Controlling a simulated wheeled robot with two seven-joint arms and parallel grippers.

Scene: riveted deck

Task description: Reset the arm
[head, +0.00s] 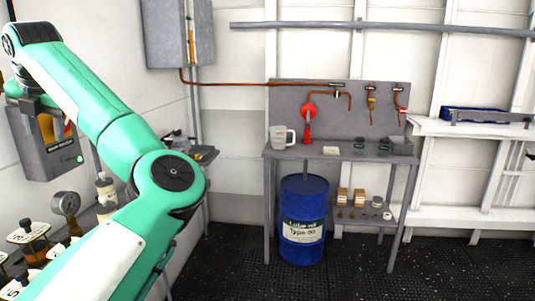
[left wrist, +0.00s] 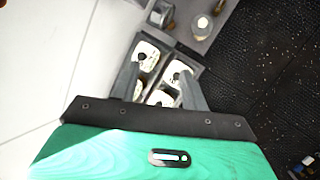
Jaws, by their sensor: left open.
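My left arm (head: 120,130) comes in from the left in the head view and fills much of that side, bent at its joints. I cannot make out its fingers there. In the left wrist view my left gripper (left wrist: 160,72) is open, its two dark fingers spread apart. White-topped items (left wrist: 146,56) in a grey rack (left wrist: 130,50) show beyond and between the fingers. I cannot tell how far below the fingertips they are. Nothing is clearly held. My right gripper is in neither view.
Labelled bottles (head: 32,240) and a gauge (head: 66,205) stand at the lower left by my arm. A grey bench (head: 345,152) holds a jug (head: 280,137), with a blue drum (head: 303,220) below. The dark floor (head: 440,262) at right is clear.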

